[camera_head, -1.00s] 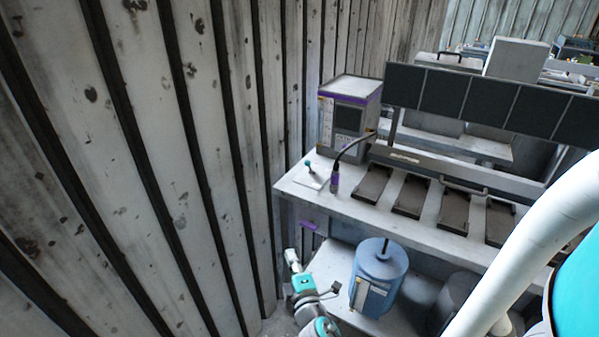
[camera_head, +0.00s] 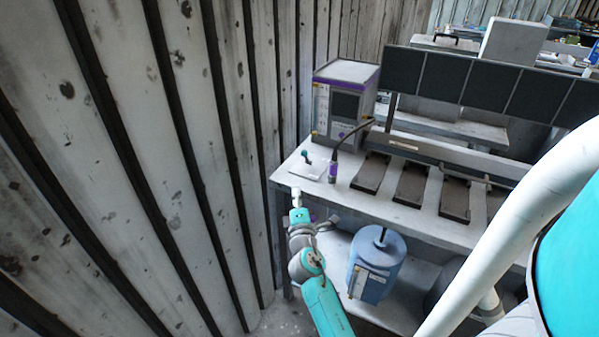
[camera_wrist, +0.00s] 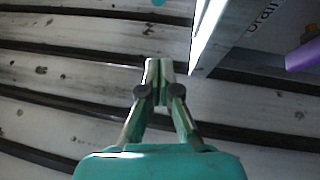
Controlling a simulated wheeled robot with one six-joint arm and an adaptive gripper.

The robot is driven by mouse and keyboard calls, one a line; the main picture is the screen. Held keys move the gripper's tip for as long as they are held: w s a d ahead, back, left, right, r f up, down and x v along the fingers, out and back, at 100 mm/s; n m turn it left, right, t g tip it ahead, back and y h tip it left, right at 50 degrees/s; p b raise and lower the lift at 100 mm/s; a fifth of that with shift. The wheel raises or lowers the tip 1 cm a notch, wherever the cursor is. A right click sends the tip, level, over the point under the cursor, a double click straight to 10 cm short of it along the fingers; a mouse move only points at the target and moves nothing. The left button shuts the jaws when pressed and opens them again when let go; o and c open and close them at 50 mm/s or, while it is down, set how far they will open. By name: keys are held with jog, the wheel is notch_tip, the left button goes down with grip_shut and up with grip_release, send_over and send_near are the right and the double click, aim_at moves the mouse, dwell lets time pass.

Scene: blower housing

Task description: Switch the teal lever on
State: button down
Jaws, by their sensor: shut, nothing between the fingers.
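The teal lever (camera_head: 306,156) stands on a small white plate near the left end of the workbench top in the head view. A teal spot at the top edge of the wrist view (camera_wrist: 158,2) may be its tip. My gripper (camera_head: 296,190) is at the bench's front left edge, a little nearer than the lever and apart from it. In the wrist view my gripper (camera_wrist: 159,66) has its fingertips together with nothing between them. The bench edge lies just right of the fingertips there.
A purple-handled tool (camera_head: 333,172) with a cable stands right of the lever. A grey control box (camera_head: 343,103) stands behind it. Dark trays (camera_head: 411,186) line the bench to the right. A blue canister (camera_head: 377,262) sits on the lower shelf. A corrugated wall (camera_head: 150,150) bounds the left.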

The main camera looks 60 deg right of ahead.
aim_at(306, 158)
jog(key=x, duration=0.9)
jog(key=shift+w+d+r, duration=0.1)
jog(key=shift+d+r, duration=0.2)
jog(key=shift+d, duration=1)
jog(key=shift+d+r, duration=0.15)
jog(key=shift+d, duration=0.75)
